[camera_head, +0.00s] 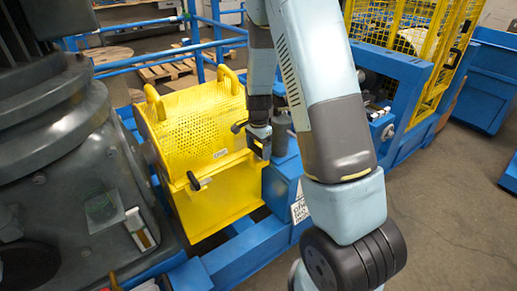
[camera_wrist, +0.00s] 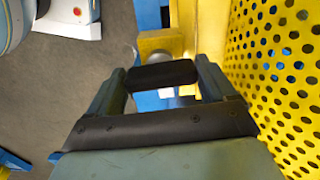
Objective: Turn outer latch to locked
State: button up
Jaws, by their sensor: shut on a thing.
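A yellow perforated guard box (camera_head: 200,125) stands on the blue frame, its perforated side filling the right of the wrist view (camera_wrist: 285,70). My gripper (camera_head: 260,142) is at the box's right side, pointing down. In the wrist view, my gripper (camera_wrist: 162,76) has a black latch handle (camera_wrist: 165,74) held crosswise between its two fingers. A yellow bracket (camera_wrist: 158,42) and a pale round pivot show just behind the handle. A second black latch handle (camera_head: 199,183) sits free on the box's near front edge. The held latch is mostly hidden by my gripper in the head view.
Yellow loop handles (camera_head: 154,101) stand on top of the box. A large dark motor housing (camera_head: 70,170) is close on the left. The blue frame (camera_head: 240,250) runs below. A yellow mesh fence (camera_head: 400,45) stands behind right. Open floor (camera_head: 450,200) lies at right.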

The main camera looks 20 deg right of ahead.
aim_at(258, 147)
jog(key=n, duration=0.4)
jog(key=shift+w, duration=0.15)
jog(key=n, duration=0.4)
jog(key=shift+n, duration=0.3)
jog(key=n, duration=0.4)
jog(key=shift+n, duration=0.3)
jog(key=shift+r+n, duration=0.1)
jog(key=shift+n, duration=1.7)
jog(key=o, duration=0.9)
notch_tip(258, 147, up, 14)
jog(key=shift+f, duration=0.25)
